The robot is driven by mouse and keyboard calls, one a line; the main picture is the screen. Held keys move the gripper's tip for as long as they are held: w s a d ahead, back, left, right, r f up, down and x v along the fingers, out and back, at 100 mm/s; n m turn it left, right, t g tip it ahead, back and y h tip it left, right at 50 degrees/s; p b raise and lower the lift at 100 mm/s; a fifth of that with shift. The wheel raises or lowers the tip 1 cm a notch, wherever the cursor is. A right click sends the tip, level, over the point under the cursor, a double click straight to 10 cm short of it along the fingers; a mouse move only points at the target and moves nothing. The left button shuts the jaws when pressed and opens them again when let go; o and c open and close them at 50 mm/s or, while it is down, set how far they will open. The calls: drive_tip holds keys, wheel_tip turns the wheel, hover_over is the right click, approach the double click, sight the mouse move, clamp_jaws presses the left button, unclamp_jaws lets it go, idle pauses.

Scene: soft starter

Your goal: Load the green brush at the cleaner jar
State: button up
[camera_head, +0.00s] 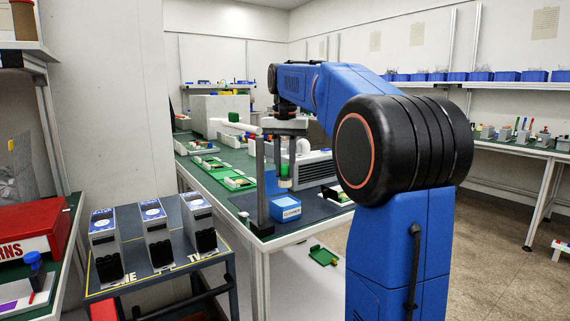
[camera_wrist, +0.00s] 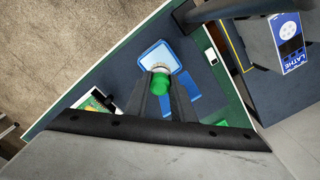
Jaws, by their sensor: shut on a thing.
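The green brush (camera_head: 284,170) hangs upright with its pale bristles down, and my gripper (camera_head: 284,155) is shut on it. In the wrist view the green brush (camera_wrist: 159,84) sits between the two dark fingertips of my gripper (camera_wrist: 160,79). The blue cleaner jar (camera_head: 287,214), a square tub with a label on its front, stands near the corner of the bench. The bristles are just above the jar in the head view. In the wrist view they overlap the near part of the jar's rim (camera_wrist: 143,52). I cannot tell whether they touch anything inside.
A dark upright post (camera_head: 261,190) stands close left of the jar. A grey finned unit (camera_head: 315,168) is behind it on the bench. A dark cart (camera_head: 165,262) with several grey devices is at the left. A green bracket (camera_head: 323,255) lies below the bench edge.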

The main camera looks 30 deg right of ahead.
sight(285, 184)
drive_tip(key=shift+f, duration=2.25)
drive_tip(key=shift+f, duration=0.55)
idle(0.6)
drive_tip(key=shift+r, duration=3.55)
